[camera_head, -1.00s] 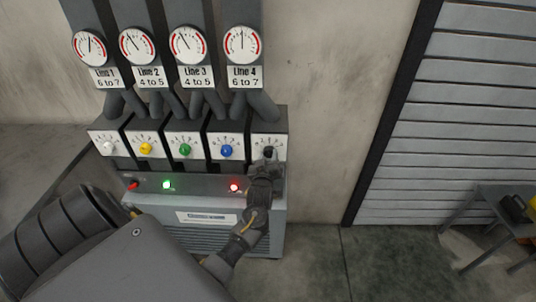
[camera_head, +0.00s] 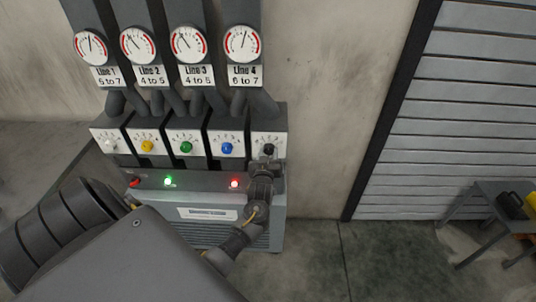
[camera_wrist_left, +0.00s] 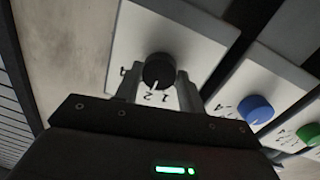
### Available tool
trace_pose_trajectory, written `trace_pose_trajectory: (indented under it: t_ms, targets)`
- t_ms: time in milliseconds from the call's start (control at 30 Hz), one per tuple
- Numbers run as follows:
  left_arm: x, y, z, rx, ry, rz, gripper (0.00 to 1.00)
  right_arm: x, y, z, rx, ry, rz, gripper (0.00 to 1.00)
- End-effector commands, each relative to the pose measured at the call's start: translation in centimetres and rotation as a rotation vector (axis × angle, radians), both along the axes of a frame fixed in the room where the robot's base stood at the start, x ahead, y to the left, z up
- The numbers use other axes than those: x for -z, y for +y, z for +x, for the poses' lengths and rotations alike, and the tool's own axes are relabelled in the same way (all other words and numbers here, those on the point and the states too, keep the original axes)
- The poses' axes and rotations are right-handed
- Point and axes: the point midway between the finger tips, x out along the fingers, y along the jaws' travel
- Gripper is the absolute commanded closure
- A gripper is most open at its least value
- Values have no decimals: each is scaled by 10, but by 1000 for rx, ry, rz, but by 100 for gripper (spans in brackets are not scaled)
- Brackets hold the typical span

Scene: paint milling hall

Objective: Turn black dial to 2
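The black dial (camera_head: 268,150) is the rightmost knob on the panel row, below the Line 4 gauge (camera_head: 243,44). It also shows in the left wrist view (camera_wrist_left: 158,69), where its white mark points down and slightly left, seemingly at the numeral 2. My left gripper (camera_head: 267,161) is just below and in front of the dial. In the left wrist view its two fingers are spread on either side of the dial, apparently apart from it. The Line 4 needle leans slightly right of vertical. My right gripper is not in view.
White, yellow (camera_head: 147,146), green (camera_head: 186,147) and blue (camera_head: 227,148) dials sit left of the black one. Below are a red switch (camera_head: 134,182), a green lamp (camera_head: 168,181) and a red lamp (camera_head: 235,183). A table (camera_head: 487,197) stands at far right; floor between is clear.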

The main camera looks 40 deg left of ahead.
Motion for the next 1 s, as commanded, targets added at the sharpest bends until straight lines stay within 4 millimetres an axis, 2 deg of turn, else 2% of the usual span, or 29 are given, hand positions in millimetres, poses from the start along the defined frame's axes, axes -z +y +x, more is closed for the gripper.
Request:
trace_pose_trajectory:
  t_ms: [33,133,500,1000]
  targets:
    - [1,0,0,-1,2,-1,54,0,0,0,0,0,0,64]
    - [1,0,0,0,1,-1,41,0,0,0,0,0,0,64]
    - [1,-3,-5,1,-1,-2,40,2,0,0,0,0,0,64]
    - [-2,-50,-78,0,0,-4,40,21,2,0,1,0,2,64]
